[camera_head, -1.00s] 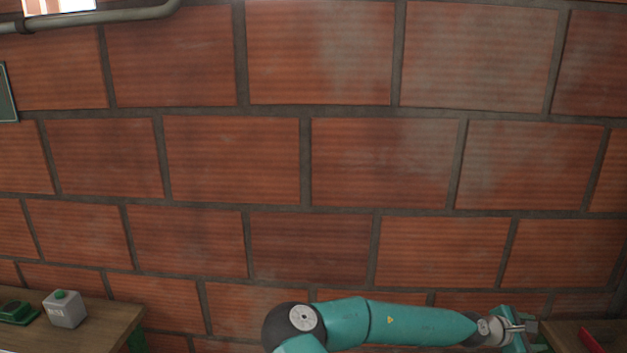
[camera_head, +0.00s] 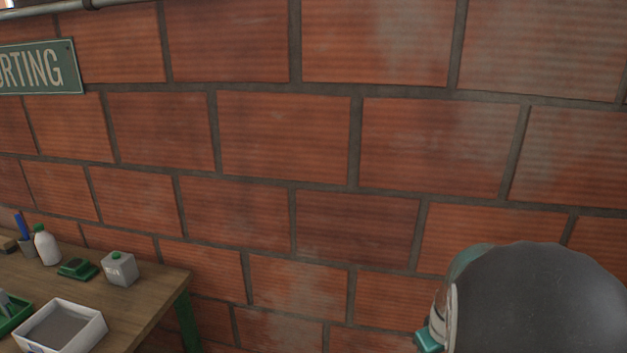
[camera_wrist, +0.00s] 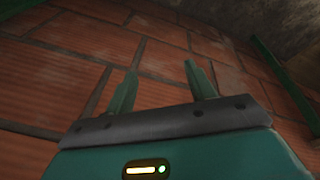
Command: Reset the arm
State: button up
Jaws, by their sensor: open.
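My gripper (camera_wrist: 158,85) shows in the wrist view with its two green fingers spread apart. Nothing is between them. The brick wall (camera_wrist: 60,85) fills most of the view beyond the fingers. In the head view, a dark rounded joint of my arm with teal parts fills the lower right corner. My gripper itself is not visible there.
A wooden table (camera_head: 150,290) with a green leg stands at lower left. It holds a white tray (camera_head: 97,331), a grey box with a green cap (camera_head: 119,269), a green object (camera_head: 77,269) and a white bottle (camera_head: 46,246). A green sign (camera_head: 40,67) hangs on the brick wall (camera_head: 285,140).

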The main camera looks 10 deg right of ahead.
jog(key=s+a+r+t+y, duration=0.2)
jog(key=s+a+r, duration=0.1)
jog(key=a+r, duration=0.9)
jog(key=s+a+r+m+t, duration=0.1)
jog(key=s+a+r, duration=0.6)
jog(key=s+a, duration=0.1)
jog(key=shift+s+a, duration=0.4)
jog(key=shift+a, duration=0.45)
jog(key=shift+w, duration=0.1)
jog(key=c, duration=0.4)
